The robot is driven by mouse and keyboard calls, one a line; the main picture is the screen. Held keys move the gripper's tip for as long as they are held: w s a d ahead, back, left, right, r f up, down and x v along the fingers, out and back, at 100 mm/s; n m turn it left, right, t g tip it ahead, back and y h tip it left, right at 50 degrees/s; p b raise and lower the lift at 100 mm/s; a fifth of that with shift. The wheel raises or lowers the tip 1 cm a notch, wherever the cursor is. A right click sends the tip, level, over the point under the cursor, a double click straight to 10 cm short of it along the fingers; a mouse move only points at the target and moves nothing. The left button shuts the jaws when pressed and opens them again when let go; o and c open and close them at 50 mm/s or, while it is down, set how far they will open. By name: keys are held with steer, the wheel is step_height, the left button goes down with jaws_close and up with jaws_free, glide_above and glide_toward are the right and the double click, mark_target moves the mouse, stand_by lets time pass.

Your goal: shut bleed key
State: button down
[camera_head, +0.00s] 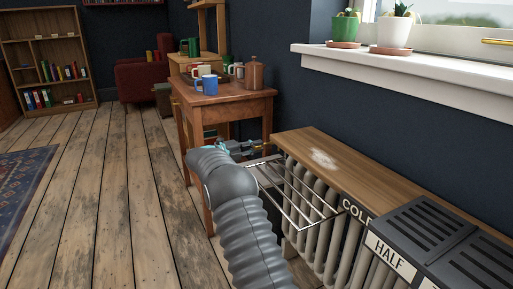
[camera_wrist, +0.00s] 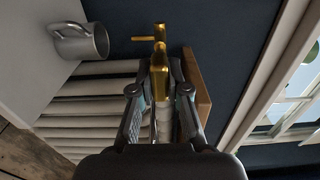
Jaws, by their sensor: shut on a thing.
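The brass bleed key (camera_wrist: 160,62) stands in the middle of the wrist view, with a short crossbar near its far end. My gripper (camera_wrist: 160,92) has its two fingers closed on either side of the key's near part. In the head view, my gripper (camera_head: 244,149) is at the far end of the radiator, just below the wooden shelf, and my arm hides part of it. The radiator (camera_wrist: 88,112) shows as pale columns behind the key in the wrist view. I cannot tell how the key is seated on the valve.
A grey metal mug (camera_wrist: 84,42) is near the key in the wrist view. A wire rack (camera_head: 300,192) hangs on the radiator front, under the wooden shelf (camera_head: 350,160). A wooden table (camera_head: 235,102) with a blue mug (camera_head: 206,85) stands beyond.

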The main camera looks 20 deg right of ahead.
steer(key=c, duration=1.1)
jaws_free()
steer(key=shift+c, duration=0.2)
steer(key=shift+a, duration=0.1)
steer(key=a, duration=1.1)
steer(key=shift+s+a, duration=0.2)
steer(key=shift+a, duration=0.2)
